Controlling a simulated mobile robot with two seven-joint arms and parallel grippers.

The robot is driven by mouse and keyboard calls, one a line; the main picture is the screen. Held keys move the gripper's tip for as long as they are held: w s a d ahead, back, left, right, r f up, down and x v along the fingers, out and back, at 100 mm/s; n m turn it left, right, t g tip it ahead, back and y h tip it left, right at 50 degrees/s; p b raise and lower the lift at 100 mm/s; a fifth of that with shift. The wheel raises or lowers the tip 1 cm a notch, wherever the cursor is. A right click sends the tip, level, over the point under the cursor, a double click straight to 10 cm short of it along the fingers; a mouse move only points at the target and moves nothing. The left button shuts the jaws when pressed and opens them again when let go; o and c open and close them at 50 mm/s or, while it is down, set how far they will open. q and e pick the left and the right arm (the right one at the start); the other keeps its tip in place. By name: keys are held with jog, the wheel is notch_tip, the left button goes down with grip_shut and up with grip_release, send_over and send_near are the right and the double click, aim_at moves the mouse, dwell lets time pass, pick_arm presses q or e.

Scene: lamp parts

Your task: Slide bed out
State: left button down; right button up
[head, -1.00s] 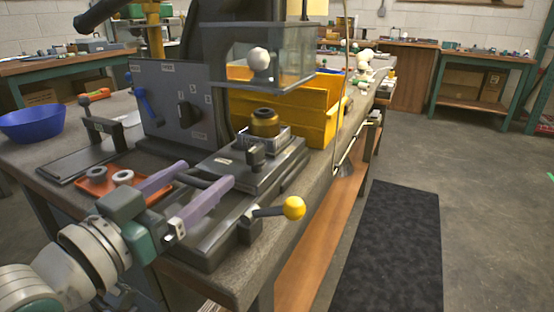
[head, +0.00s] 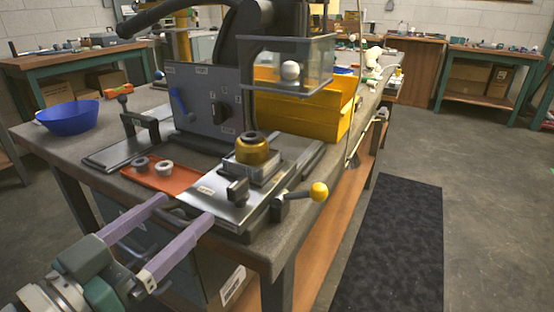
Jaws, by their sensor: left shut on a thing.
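The sliding bed (head: 216,192) of the grey machine is a flat metal plate with a small label at its front. A brass round part (head: 252,151) stands on a block on the bed. My left gripper (head: 187,206) is at the bed's front end, its two purple fingers spaced apart and shut on the bed's handle. The handle between the fingers is mostly hidden. The bed lies forward on its base, near the table's front edge. My right gripper is not in view.
A lever with a yellow knob (head: 319,192) sticks out right of the bed. A blue bowl (head: 68,117) and a yellow bin (head: 320,115) stand on the table. A clear guard box (head: 288,68) hangs above.

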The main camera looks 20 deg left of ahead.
pick_arm(q)
jog(key=shift+s+a+r+p, duration=0.1)
jog(key=shift+s+p, duration=0.1)
jog(key=shift+s, duration=0.4)
jog(key=shift+s+a+p, duration=0.1)
jog(key=shift+s+p, duration=0.05)
jog(key=shift+s, duration=1.05)
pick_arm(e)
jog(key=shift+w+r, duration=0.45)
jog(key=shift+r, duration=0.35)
pick_arm(q)
jog(key=shift+c, duration=0.5)
grip_release()
jog(key=shift+o, duration=0.5)
jog(key=shift+s+a, duration=0.1)
jog(key=shift+s, duration=0.1)
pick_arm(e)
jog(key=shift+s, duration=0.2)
pick_arm(q)
jog(key=s, duration=1)
jog(key=shift+a, duration=0.4)
